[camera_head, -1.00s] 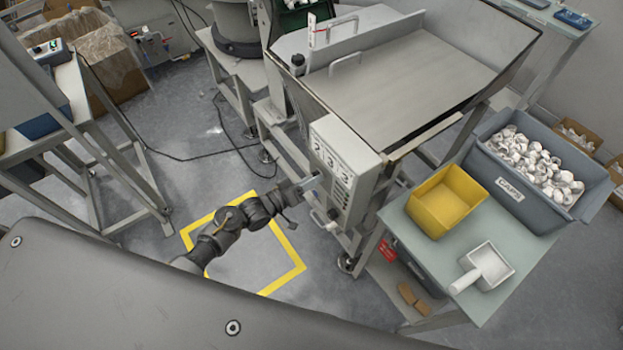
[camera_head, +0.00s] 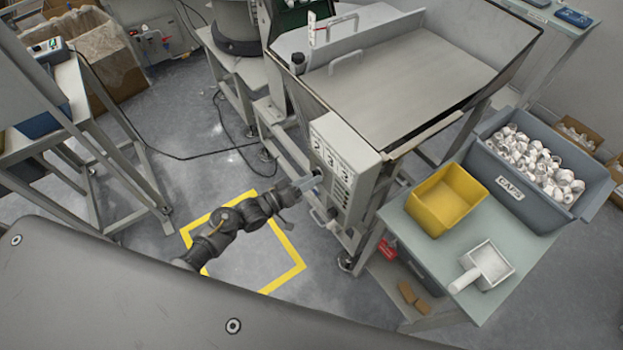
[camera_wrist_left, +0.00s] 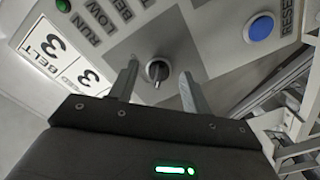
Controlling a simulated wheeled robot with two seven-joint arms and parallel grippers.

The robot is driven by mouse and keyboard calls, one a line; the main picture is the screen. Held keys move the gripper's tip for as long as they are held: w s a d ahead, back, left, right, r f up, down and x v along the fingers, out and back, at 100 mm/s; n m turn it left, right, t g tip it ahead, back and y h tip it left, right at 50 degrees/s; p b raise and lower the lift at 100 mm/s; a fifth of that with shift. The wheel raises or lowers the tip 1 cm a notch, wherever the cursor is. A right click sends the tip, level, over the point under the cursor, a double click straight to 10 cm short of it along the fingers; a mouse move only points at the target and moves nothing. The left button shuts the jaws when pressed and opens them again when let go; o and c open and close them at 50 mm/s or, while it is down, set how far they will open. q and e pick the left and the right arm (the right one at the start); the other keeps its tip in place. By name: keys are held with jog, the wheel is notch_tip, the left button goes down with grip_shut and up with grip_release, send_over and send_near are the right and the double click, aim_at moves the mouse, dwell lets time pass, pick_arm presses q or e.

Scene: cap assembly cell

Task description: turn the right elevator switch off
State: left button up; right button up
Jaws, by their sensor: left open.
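The control box (camera_head: 342,160) is a grey panel on the front of the hopper machine. In the left wrist view its face shows a rotary switch (camera_wrist_left: 158,71) with a dark lever, and labels reading BELT, RUN and LOW. My left gripper (camera_head: 318,178) is at the panel face in the head view. In the left wrist view the left gripper (camera_wrist_left: 160,88) is open, with one finger on each side of the switch and a gap to it on both sides. Whether the fingertips touch the panel I cannot tell. My right gripper is not in view.
A blue RESET button (camera_wrist_left: 261,27) sits right of the switch and a green lamp (camera_wrist_left: 63,5) at upper left. A side table (camera_head: 480,232) holds a yellow bin (camera_head: 447,200) and a white scoop (camera_head: 489,265). A grey CAPS tub (camera_head: 540,165) stands behind.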

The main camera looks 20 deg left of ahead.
pick_arm(q)
jog(key=b+v, duration=0.1)
jog(key=v, duration=0.8)
jog(key=shift+s+a, duration=0.2)
jog(key=shift+s, duration=0.1)
jog(key=s+a+f+m+g+y, duration=0.1)
jog(key=s+a+f+g+y, duration=0.15)
jog(key=f, duration=0.65)
jog(key=s+a+f+m+g+y, duration=0.1)
jog(key=s+a+f+y, duration=0.3)
jog(key=f, duration=0.5)
jog(key=s+a+f+m+g+y, duration=0.1)
jog(key=s+a+f+g+y, duration=0.2)
jog(key=f, duration=0.6)
jog(key=s+d+f+g+y, duration=0.1)
jog(key=s+f+g, duration=0.2)
jog(key=s, duration=1.1)
jog(key=s+d+f+g+y, duration=0.1)
jog(key=s+f+g, duration=0.2)
jog(key=s+f, duration=0.7)
jog(key=s, duration=0.5)
jog(key=shift+d+m, duration=0.25)
jog(key=shift+m, duration=0.05)
